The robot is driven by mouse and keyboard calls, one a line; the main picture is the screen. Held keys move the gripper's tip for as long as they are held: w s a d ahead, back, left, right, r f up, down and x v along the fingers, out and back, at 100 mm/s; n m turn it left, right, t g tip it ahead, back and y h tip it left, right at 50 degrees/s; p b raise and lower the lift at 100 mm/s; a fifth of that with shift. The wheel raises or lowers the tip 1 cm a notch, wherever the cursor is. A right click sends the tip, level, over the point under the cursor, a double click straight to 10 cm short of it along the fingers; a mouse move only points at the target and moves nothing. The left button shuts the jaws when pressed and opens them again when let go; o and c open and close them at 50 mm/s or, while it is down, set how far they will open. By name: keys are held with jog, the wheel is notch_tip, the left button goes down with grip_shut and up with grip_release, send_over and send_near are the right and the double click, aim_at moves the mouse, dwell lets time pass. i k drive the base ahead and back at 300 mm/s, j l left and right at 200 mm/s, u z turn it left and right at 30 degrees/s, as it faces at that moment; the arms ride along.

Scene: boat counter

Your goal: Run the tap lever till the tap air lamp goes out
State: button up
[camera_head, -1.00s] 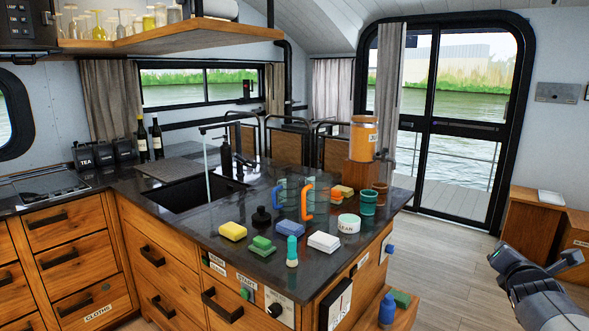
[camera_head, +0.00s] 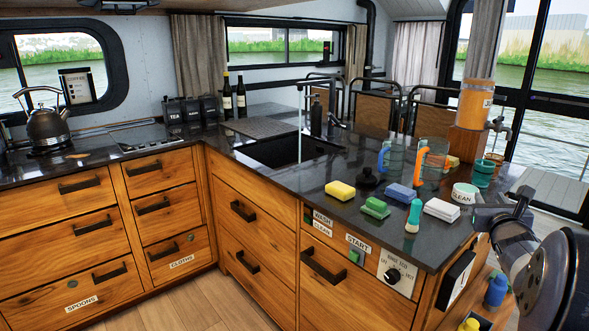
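The dark tap (camera_head: 338,106) stands behind the sink (camera_head: 285,150) in the counter's corner. A thin pale stream of water (camera_head: 299,125) falls into the sink. I cannot make out the tap's lever clearly. A small dark box (camera_head: 327,48) with a red spot is by the back window; I cannot tell whether it is the tap air lamp. My gripper (camera_head: 497,222) is at the right, in front of the counter's right end and well away from the tap. Its fingers are seen edge-on and partly hidden by my arm, so their opening is unclear.
Sponges (camera_head: 341,191), a teal-topped brush (camera_head: 413,214), glass mugs (camera_head: 431,160) and a CLEAN tub (camera_head: 464,194) crowd the counter's right part. An orange dispenser (camera_head: 475,102) stands behind. A kettle (camera_head: 46,122) is at far left. Floor (camera_head: 220,302) is clear before the drawers.

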aim_at(337, 123)
jog(key=i+j+u, duration=1)
jog(key=i+u, duration=0.35)
jog(key=i+z, duration=0.3)
jog(key=i, duration=0.2)
jog(key=i+j+z, duration=0.15)
jog(key=i+z, duration=0.2)
jog(key=i, duration=0.15)
jog(key=i+j+z, duration=0.3)
jog(key=i, duration=0.2)
jog(key=i+l+z, duration=0.1)
jog(key=i+z, duration=0.15)
jog(key=z, duration=0.15)
jog(key=i+z, duration=0.25)
jog(key=z, duration=0.15)
jog(key=i+j+z, duration=0.1)
jog(key=i+z, duration=0.15)
jog(key=z, duration=0.15)
